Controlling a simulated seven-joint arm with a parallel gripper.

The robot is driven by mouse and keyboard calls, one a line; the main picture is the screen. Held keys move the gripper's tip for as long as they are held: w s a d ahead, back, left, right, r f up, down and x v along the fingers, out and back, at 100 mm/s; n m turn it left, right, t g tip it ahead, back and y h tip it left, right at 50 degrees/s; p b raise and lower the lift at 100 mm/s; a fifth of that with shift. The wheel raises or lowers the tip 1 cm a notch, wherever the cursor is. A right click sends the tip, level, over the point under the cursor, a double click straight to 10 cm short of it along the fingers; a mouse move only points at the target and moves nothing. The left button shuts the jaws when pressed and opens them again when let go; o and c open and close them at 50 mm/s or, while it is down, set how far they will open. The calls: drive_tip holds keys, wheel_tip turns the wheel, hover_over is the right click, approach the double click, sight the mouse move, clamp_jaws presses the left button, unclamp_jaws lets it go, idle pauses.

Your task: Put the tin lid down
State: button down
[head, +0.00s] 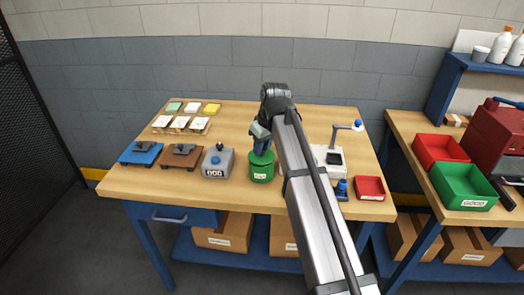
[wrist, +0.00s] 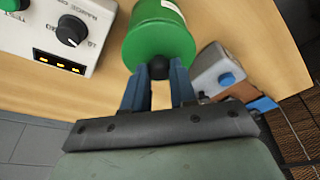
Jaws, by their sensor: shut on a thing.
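My gripper (head: 262,146) is shut on the black knob (wrist: 158,68) of the green tin lid (wrist: 153,45). The knob sits between the two blue fingertips in the wrist view. The green tin (head: 261,171) stands upright on the wooden bench, right below my gripper in the head view. Its white label shows in both views. The lid lines up with the tin's top; I cannot tell whether it rests fully on the rim or is slightly above it.
A grey box with a blue knob (head: 217,163) stands close left of the tin. Brown (head: 183,158) and blue (head: 141,155) stands are farther left. A dial device (wrist: 75,35) stands on the tin's other side. A red tray (head: 370,187) is at the right front. The bench middle is clear.

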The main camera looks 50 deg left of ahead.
wheel_tip(320, 180, up, 8)
drive_tip(key=shift+w+r, duration=0.1)
drive_tip(key=shift+w, duration=0.1)
drive_tip(key=w+a+f, duration=0.7)
drive_tip(key=a, duration=0.1)
drive_tip(key=shift+d+f+x, duration=0.1)
drive_tip(key=shift+d+x, duration=0.25)
drive_tip(key=shift+x, duration=1.2)
drive_tip(key=shift+d+f+x, duration=0.1)
drive_tip(key=shift+d+x, duration=0.25)
drive_tip(key=shift+x, duration=1.15)
drive_tip(key=shift+d+f+x, duration=0.1)
drive_tip(key=shift+d+x, duration=0.2)
drive_tip(key=shift+x, duration=1.25)
drive_tip(key=shift+w+f, duration=0.1)
drive_tip(key=shift+w, duration=0.1)
drive_tip(key=c, duration=0.9)
unclamp_jaws()
